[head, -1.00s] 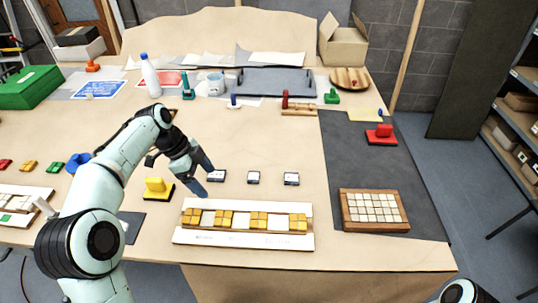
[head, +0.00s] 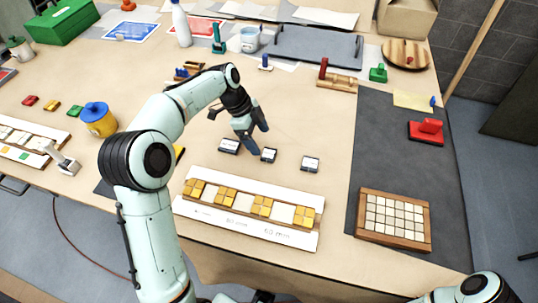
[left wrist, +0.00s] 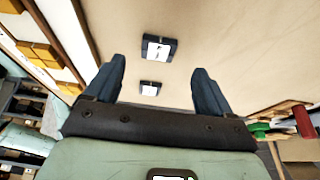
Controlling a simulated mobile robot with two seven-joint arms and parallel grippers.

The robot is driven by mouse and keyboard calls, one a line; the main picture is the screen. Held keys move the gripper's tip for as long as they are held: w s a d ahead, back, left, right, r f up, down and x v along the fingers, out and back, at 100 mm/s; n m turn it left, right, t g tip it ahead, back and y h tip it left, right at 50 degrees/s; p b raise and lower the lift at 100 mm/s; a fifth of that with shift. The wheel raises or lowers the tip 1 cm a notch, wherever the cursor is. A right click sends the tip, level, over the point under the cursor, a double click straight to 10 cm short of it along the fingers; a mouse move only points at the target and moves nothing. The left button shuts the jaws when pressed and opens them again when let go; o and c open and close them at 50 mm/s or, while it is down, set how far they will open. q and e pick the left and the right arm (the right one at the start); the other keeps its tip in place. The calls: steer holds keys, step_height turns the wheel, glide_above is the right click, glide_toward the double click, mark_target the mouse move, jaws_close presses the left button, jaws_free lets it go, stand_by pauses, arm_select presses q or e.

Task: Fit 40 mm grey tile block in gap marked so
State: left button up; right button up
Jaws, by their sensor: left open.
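Three dark blocks with pale tops stand in a row behind the mosaic panel: the left block (head: 229,146), middle block (head: 268,155) and right block (head: 310,163). Their size marks are too small to read. The white panel (head: 252,228) carries yellow tile groups with pale gaps between them; one printed label looks like 60 mm. My left gripper (head: 256,134) is open and empty, just behind the left and middle blocks. My right gripper is out of view.
A tray of pale tiles (head: 362,226) lies on the dark mat at the right. Bare table surrounds the blocks.

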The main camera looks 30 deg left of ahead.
mark_target(268, 153)
arm_select(q)
steer(key=x, duration=0.5)
steer(key=shift+d+f, duration=0.15)
steer(key=shift+f, duration=0.2)
steer(key=c, duration=1.2)
